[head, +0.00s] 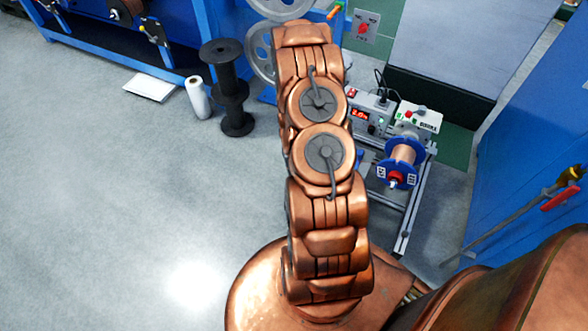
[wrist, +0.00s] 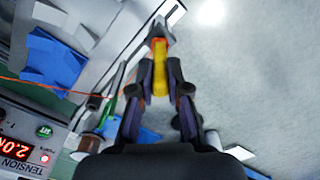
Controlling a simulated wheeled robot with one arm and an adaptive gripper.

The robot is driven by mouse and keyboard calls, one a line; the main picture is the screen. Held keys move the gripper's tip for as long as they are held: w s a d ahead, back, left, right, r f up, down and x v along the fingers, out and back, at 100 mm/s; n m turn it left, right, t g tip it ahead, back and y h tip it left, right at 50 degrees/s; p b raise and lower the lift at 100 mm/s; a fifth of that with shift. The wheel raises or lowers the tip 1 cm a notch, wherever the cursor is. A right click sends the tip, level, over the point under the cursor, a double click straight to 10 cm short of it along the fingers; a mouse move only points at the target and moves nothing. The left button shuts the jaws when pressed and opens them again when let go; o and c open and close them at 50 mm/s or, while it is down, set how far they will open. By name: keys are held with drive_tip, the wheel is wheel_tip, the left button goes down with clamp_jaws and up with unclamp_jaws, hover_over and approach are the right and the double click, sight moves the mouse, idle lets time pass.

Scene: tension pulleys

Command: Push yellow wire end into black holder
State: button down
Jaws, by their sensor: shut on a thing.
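In the wrist view my gripper (wrist: 160,77) is shut on the yellow wire end (wrist: 160,68), a short yellow piece held upright in the picture between the fingertips. Just beyond its far end is a small dark grey piece (wrist: 158,27) with orange at its edge, which may be the black holder. I cannot tell whether the yellow piece touches it or sits in it. A thin orange wire (wrist: 40,83) runs in from the left towards the fingers. In the head view my arm hides most of this area.
A tension meter (wrist: 18,145) with a red display is at lower left in the wrist view. In the head view a blue copper-wire spool (head: 403,152) is right of my arm.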

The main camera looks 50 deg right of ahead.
drive_tip(key=c, duration=1.1)
unclamp_jaws()
drive_tip(key=shift+o, duration=0.3)
drive_tip(key=o, duration=0.3)
drive_tip(key=shift+r, duration=0.15)
drive_tip(key=shift+r+p, duration=0.65)
drive_tip(key=shift+r, duration=2.7)
